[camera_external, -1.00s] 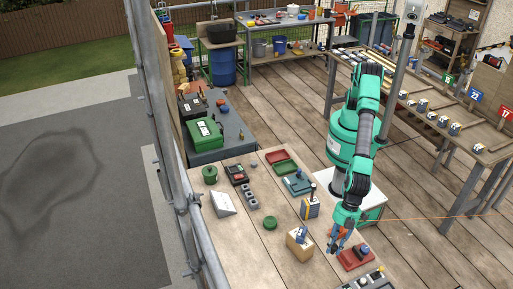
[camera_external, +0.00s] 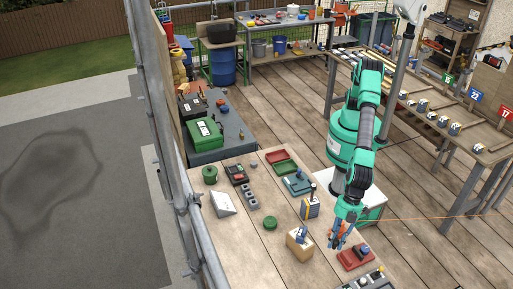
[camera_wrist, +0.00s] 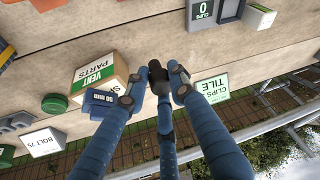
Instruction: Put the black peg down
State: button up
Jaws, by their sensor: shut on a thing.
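My gripper (camera_wrist: 157,88) is shut on the black peg (camera_wrist: 156,70), whose dark end shows between the fingertips in the wrist view. The rest of the peg is hidden by the fingers. In the external view my gripper (camera_external: 338,238) is over the front right part of the wooden table (camera_external: 265,240), between a wooden box and a red tray. The peg is too small to make out there. I cannot tell its height above the table.
The wooden box (camera_external: 299,250) with a blue item stands left of my gripper, and the red tray (camera_external: 357,260) lies to its right. A grey box (camera_external: 310,210) stands behind.

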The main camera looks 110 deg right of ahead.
jog(key=r, duration=0.5)
jog(key=d+r, duration=0.1)
jog(key=r, duration=0.1)
jog(key=shift+w+r, duration=0.15)
jog(key=shift+r, duration=0.15)
jog(key=w+d+m+h+p, duration=0.25)
jog(key=d+m, duration=0.55)
jog(key=d, duration=1.4)
jog(key=w+d+m+h+p, duration=0.25)
jog(key=d+m, duration=0.45)
jog(key=d, duration=1.4)
notch_tip(320, 180, down, 11)
jog(key=shift+w+g+b, duration=0.2)
jog(key=shift+g+b, duration=0.2)
jog(key=shift+f+b, duration=0.45)
jog(key=shift+f, duration=2.7)
jog(key=shift+f, duration=0.1)
jog(key=shift+f, duration=1.75)
